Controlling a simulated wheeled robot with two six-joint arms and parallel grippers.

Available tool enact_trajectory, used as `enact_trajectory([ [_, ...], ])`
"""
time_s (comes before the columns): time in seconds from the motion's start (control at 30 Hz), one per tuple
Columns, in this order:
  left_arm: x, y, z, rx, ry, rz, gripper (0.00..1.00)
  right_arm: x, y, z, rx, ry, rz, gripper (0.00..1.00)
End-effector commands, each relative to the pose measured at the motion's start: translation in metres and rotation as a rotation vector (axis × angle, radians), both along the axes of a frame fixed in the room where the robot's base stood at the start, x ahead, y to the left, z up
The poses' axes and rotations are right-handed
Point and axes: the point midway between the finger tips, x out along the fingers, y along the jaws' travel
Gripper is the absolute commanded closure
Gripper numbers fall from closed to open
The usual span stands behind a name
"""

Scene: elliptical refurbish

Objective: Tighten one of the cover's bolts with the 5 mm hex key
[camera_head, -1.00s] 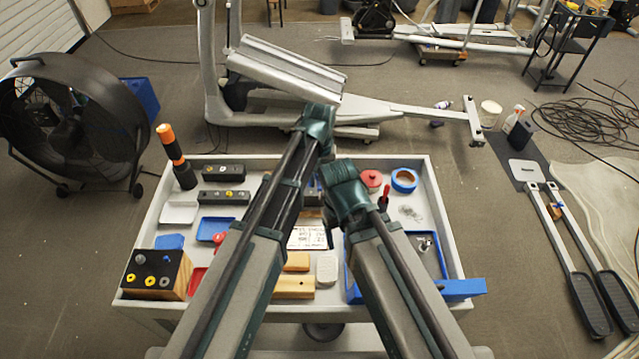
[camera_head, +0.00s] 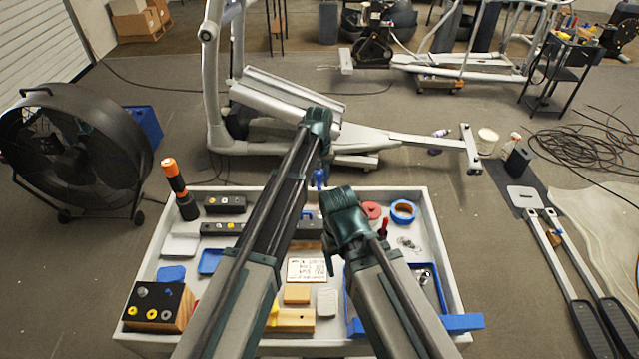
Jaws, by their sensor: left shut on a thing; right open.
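My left gripper (camera_head: 318,150) is above the back edge of the cart, seen from behind; my own wrist hides most of its fingers. A small blue piece (camera_head: 320,178), which looks like a tool handle, shows just under it and seems held. No hex key shaft or size mark can be made out. My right gripper (camera_head: 333,250) is open, low over the middle of the cart, its fingers mostly hidden. The elliptical machine (camera_head: 425,142) stands behind the cart, with a tilted grey panel (camera_head: 285,92) on it. I cannot make out the cover's bolts.
The cart top (camera_head: 150,265) holds an orange-and-black flashlight (camera_head: 175,182), blue tape (camera_head: 403,211), a wooden block with knobs (camera_head: 155,305) and small trays. A large fan (camera_head: 70,150) stands left. Cables (camera_head: 580,140) and loose pedal arms (camera_head: 575,275) lie right.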

Motion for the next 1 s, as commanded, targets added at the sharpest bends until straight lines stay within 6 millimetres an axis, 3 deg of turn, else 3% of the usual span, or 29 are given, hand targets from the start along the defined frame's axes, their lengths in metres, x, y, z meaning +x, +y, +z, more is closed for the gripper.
enact_trajectory([
  [0.37,0.000,0.000,-0.015,0.000,0.000,0.000,1.00,0.000,0.000,-0.015,-0.001,0.000,0.003,0.27],
  [1.0,-0.001,0.000,-0.072,0.000,0.000,0.000,1.00,0.000,0.000,-0.072,-0.001,0.000,0.004,0.27],
])
